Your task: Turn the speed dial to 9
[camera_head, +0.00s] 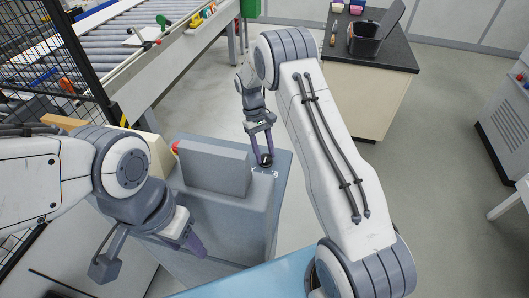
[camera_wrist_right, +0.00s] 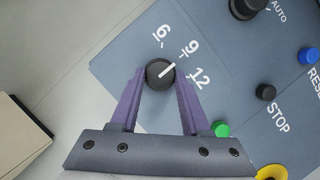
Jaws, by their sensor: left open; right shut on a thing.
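The speed dial (camera_wrist_right: 155,84) is a round black knob with a white pointer line, on the blue-grey panel (camera_wrist_right: 120,62) printed 6, 9 and 12. The pointer line points toward the tick beside the 9. My right gripper (camera_wrist_right: 160,76) is shut on the dial, its purple fingers on either side of it. In the head view my right gripper (camera_head: 262,148) reaches down to the dial (camera_head: 266,160) at the panel's far end. My left gripper (camera_head: 187,238) is open and apart from the dial, over the near left side of the grey machine (camera_head: 215,168).
The panel also carries a black AUTO knob (camera_wrist_right: 246,7), a blue RESET button (camera_wrist_right: 308,55), a black STOP button (camera_wrist_right: 265,92), a green button (camera_wrist_right: 221,129) and a yellow-ringed button (camera_wrist_right: 271,172). A roller conveyor (camera_head: 140,35) and a dark-topped cabinet (camera_head: 370,85) stand beyond, with clear floor between.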

